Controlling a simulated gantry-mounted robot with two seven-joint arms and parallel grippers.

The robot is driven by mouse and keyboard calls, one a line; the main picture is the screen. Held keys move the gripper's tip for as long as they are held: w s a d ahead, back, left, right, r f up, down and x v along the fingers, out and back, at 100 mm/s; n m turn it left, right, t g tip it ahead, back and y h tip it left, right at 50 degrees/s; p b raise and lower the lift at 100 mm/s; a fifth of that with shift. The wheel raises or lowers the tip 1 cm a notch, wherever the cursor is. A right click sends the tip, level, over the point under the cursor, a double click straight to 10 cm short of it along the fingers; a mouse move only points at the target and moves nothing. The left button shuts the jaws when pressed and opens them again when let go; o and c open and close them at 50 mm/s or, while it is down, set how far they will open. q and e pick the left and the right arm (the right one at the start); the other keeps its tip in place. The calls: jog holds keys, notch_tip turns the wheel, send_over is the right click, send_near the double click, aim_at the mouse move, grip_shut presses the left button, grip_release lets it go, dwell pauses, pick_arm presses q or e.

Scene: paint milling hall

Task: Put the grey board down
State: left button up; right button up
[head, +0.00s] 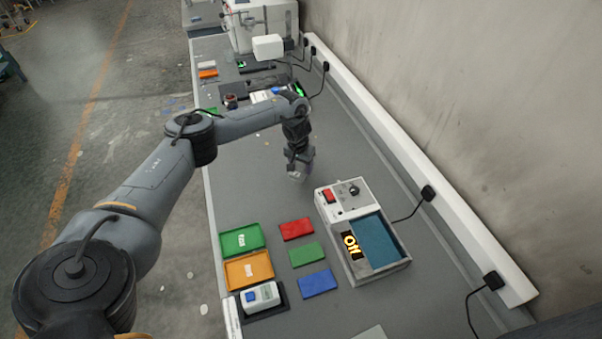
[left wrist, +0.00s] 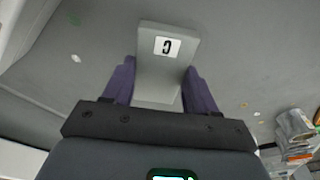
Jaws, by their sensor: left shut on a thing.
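My left gripper (head: 299,168) hangs above the grey bench (head: 260,185), to the left of and beyond the white machine with the red switch. In the left wrist view, the two purple fingers of my left gripper (left wrist: 160,90) are shut on the grey board (left wrist: 158,80). The board is flat and pale grey, with a white label bearing a dark character, and it sticks out past the fingertips. In the head view the board is hardly distinguishable at the gripper. My right gripper is in neither view.
The white machine (head: 342,197) has a blue inset and a lit display. Green (head: 238,252) and orange trays (head: 274,272), red (head: 297,228), green and blue boards, and a small white device (head: 260,296) lie nearer. Bench around the gripper is largely clear.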

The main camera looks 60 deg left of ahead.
aim_at(301, 168)
pick_arm(q)
jog(key=shift+f, duration=1.95)
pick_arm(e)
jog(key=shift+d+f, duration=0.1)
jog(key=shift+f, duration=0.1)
pick_arm(q)
jog(key=shift+f, duration=0.15)
jog(key=o, duration=1.1)
jog(key=shift+o, duration=0.2)
jog(key=r, duration=0.7)
jog(key=s+r+p, duration=0.1)
jog(key=r, duration=0.2)
jog(key=shift+s+d+r, duration=0.1)
jog(key=shift+d+r, duration=0.1)
jog(key=shift+d, duration=0.2)
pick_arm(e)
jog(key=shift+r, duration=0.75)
pick_arm(q)
jog(key=shift+o, duration=0.5)
jog(key=shift+s+r, duration=0.15)
jog(key=shift+r, duration=0.75)
